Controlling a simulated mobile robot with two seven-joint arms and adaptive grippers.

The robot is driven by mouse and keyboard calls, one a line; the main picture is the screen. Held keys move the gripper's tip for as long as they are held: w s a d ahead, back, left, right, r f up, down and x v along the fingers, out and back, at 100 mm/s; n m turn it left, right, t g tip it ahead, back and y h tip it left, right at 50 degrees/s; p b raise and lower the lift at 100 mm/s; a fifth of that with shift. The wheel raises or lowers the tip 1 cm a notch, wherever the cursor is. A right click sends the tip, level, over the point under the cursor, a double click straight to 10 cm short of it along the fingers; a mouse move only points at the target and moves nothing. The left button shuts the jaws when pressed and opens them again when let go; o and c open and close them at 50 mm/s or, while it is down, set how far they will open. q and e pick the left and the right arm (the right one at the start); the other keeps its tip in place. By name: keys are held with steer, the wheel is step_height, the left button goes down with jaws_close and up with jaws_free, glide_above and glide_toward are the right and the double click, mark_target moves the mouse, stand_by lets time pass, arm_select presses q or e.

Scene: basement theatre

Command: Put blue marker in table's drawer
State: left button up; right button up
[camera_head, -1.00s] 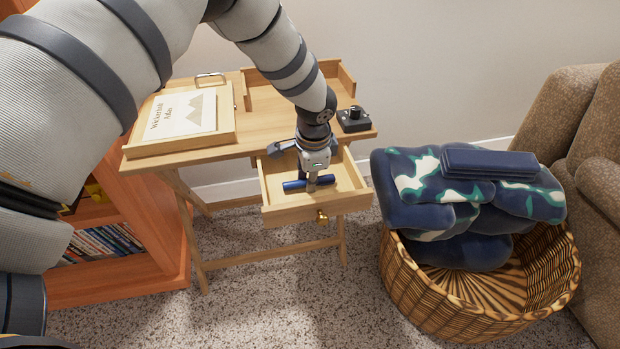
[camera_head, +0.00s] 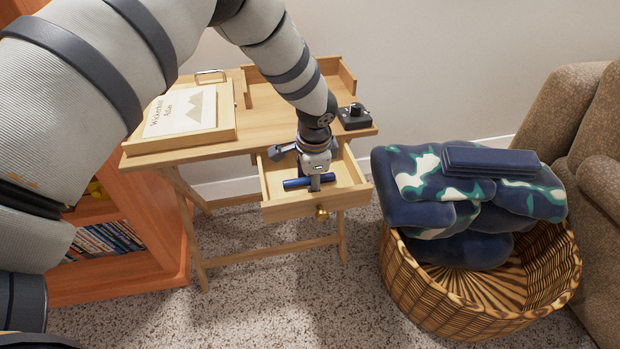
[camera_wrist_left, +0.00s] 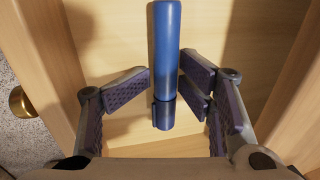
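The blue marker (camera_head: 296,184) is within the open drawer (camera_head: 286,211) of the small wooden table (camera_head: 270,124). My left gripper (camera_head: 315,184) points down into the drawer, with its fingers at the marker's middle. I cannot tell whether the marker touches the drawer floor. The drawer is pulled out, with a brass knob (camera_head: 321,212) on its front. My right gripper is not in view.
On the tabletop are a boxed atlas (camera_head: 181,112) and a small black device (camera_head: 354,117). A wicker basket (camera_head: 447,300) with dark blue cloths stands to the right, with a brown armchair (camera_head: 595,130) behind. An orange bookshelf (camera_head: 120,275) is at left. Carpet in front is clear.

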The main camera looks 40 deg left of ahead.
arm_select(q)
steer(key=p+v, duration=0.2)
steer(key=v, duration=1.1)
steer(key=shift+w, duration=0.15)
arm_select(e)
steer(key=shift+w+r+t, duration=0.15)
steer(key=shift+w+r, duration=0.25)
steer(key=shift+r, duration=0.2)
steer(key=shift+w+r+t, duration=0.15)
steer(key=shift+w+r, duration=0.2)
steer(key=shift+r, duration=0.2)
arm_select(q)
steer(key=shift+a, duration=0.1)
